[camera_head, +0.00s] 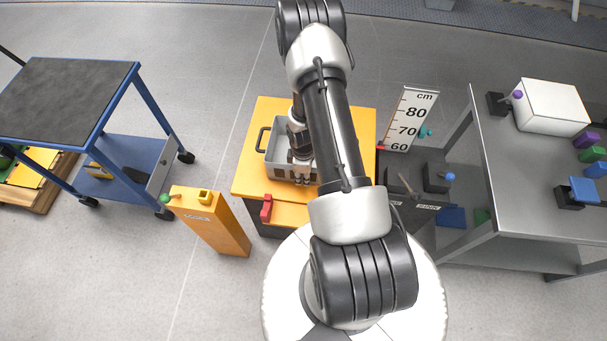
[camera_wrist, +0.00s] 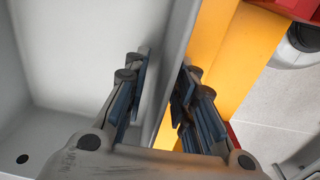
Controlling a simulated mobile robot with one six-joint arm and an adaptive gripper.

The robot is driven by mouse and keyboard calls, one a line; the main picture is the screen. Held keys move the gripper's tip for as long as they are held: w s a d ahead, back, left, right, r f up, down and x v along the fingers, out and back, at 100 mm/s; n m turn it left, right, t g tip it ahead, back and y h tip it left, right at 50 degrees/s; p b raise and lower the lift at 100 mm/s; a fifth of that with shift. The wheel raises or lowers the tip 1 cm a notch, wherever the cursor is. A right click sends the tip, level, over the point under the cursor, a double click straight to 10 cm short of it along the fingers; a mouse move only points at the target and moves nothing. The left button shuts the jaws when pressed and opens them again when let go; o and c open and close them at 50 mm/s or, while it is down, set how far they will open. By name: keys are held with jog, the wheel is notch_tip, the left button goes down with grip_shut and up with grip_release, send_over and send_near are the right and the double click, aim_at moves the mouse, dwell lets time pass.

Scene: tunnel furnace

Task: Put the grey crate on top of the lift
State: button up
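The grey crate (camera_head: 282,157), an open box with a black handle on its left side, sits on the orange top of a low unit that looks like the lift (camera_head: 351,127). My gripper (camera_head: 300,172) reaches down at the crate, and my arm hides the crate's right part. In the wrist view, the fingers of my gripper (camera_wrist: 165,85) straddle one wall of the crate (camera_wrist: 85,50), one inside and one outside over the orange surface (camera_wrist: 240,55). The crate's visible inside looks empty.
A height scale (camera_head: 410,118) marked in cm stands right of the unit. An orange pedestal (camera_head: 211,222) stands at front left. A blue cart (camera_head: 62,95) is at the left. A grey table (camera_head: 500,150) with a white box (camera_head: 551,107) is at the right.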

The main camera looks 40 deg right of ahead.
jog(key=shift+r, duration=0.1)
jog(key=w+a+r+m+t+p, duration=0.1)
jog(key=a+r+p, duration=0.15)
jog(key=r, duration=1.05)
jog(key=w+a+r+m+p, duration=0.1)
jog(key=a+r+p, duration=0.15)
jog(key=r, duration=1.05)
jog(key=w+a+r+m+t+p, duration=0.1)
jog(key=a+r+p, duration=0.15)
jog(key=r, duration=1.05)
jog(key=s+a+r+m+t, duration=0.2)
jog(key=s+a+r+m, duration=0.3)
jog(key=s+a+r, duration=0.7)
jog(key=s+r, duration=0.4)
jog(key=shift+a, duration=0.35)
jog(key=shift+d, duration=0.1)
